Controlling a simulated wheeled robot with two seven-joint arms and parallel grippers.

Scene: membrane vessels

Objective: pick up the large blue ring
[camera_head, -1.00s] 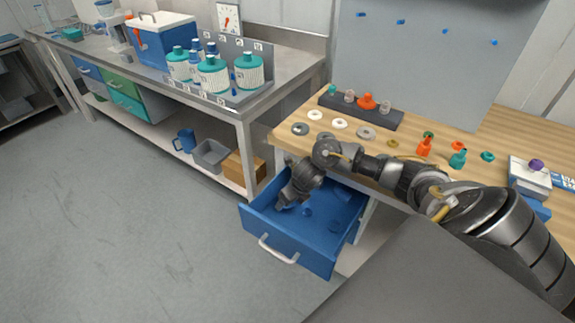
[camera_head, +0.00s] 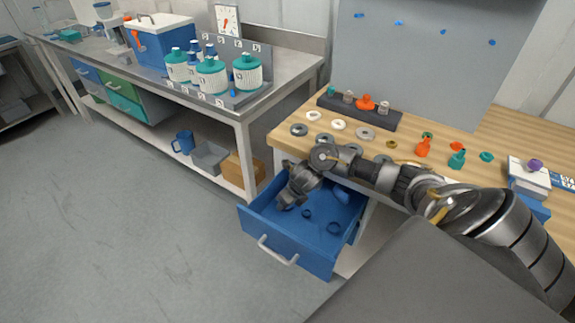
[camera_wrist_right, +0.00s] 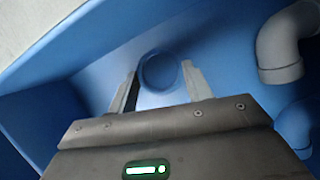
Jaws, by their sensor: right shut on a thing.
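The large blue ring (camera_wrist_right: 160,88) shows in the right wrist view, inside the blue drawer (camera_head: 262,224). My right gripper (camera_wrist_right: 162,68) has one finger on each side of the ring and is shut on it. In the head view my right gripper (camera_head: 284,207) reaches down into the left part of the open drawer, and I cannot make out the held ring there. My left gripper is not in view.
A grey elbow pipe (camera_wrist_right: 280,50) and a blue curved piece (camera_wrist_right: 297,126) lie close to the right finger. The drawer walls surround the gripper. The wooden bench (camera_head: 285,136) above carries several rings and fittings. Open floor lies left of the drawer.

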